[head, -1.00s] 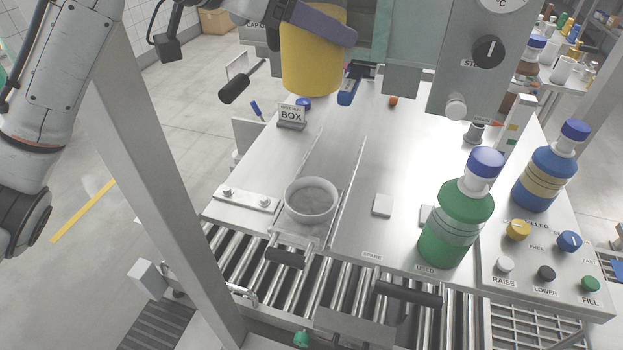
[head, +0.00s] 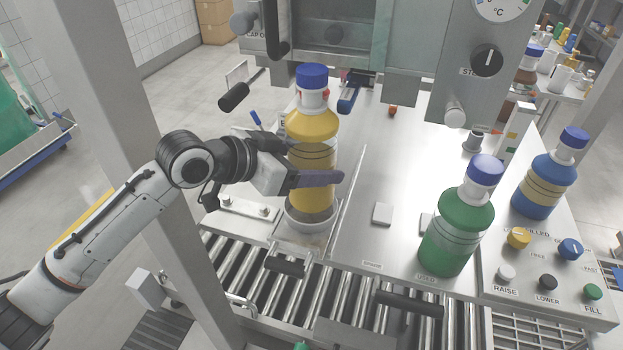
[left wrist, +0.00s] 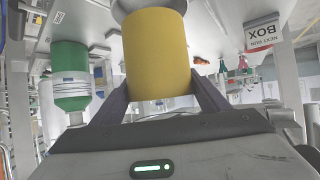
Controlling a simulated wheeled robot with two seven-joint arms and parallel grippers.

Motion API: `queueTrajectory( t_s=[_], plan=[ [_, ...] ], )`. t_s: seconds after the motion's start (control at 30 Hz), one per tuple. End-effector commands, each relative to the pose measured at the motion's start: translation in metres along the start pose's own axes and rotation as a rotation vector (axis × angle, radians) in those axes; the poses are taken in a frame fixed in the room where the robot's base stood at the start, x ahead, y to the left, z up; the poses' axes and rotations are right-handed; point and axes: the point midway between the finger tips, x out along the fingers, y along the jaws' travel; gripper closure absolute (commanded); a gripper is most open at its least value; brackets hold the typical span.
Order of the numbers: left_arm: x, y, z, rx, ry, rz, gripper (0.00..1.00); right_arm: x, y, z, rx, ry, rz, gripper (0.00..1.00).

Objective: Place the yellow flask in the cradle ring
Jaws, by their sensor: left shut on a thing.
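The yellow flask (head: 312,125) has a white neck and blue cap and stands upright above the cradle ring (head: 306,222). Its lower end overlaps the ring's opening in the head view. I cannot tell whether the base is inside the ring or just above it. My left gripper (head: 318,179) is shut around the flask's middle, with a purple finger across its near side. In the left wrist view the yellow body (left wrist: 155,55) fills the space between both fingers, and the grey ring (left wrist: 102,15) shows beyond its end. My right gripper is not in view.
A green flask (head: 457,225) and a blue flask (head: 545,175) stand to the right on the steel table. The control panel (head: 520,268) has several knobs. Rollers (head: 360,300) run along the front. The machine housing (head: 340,35) is close behind the yellow flask.

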Motion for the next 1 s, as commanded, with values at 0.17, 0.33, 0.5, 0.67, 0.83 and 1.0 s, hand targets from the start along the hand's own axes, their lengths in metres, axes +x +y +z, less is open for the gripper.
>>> queueTrajectory(
  t_s=[0.17, 0.33, 0.5, 0.67, 0.83, 1.0],
  plan=[
    [0.007, 0.000, 0.014, -0.001, -0.002, -0.001, 0.57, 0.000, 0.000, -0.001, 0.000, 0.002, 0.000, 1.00],
    [0.019, 0.000, 0.036, -0.001, -0.002, -0.001, 0.57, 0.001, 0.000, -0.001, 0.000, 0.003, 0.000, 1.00],
    [0.021, 0.000, 0.037, 0.002, 0.002, -0.001, 0.57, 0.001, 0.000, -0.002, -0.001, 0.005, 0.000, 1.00],
    [0.021, 0.000, 0.039, 0.001, 0.002, -0.001, 0.57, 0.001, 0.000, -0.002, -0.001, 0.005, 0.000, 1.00],
    [0.022, 0.000, 0.040, 0.001, 0.000, -0.001, 0.13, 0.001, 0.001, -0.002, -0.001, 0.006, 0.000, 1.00],
    [0.022, 0.000, 0.040, 0.001, 0.000, -0.001, 0.13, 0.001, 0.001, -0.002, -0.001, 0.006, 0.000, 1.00]
  ],
)
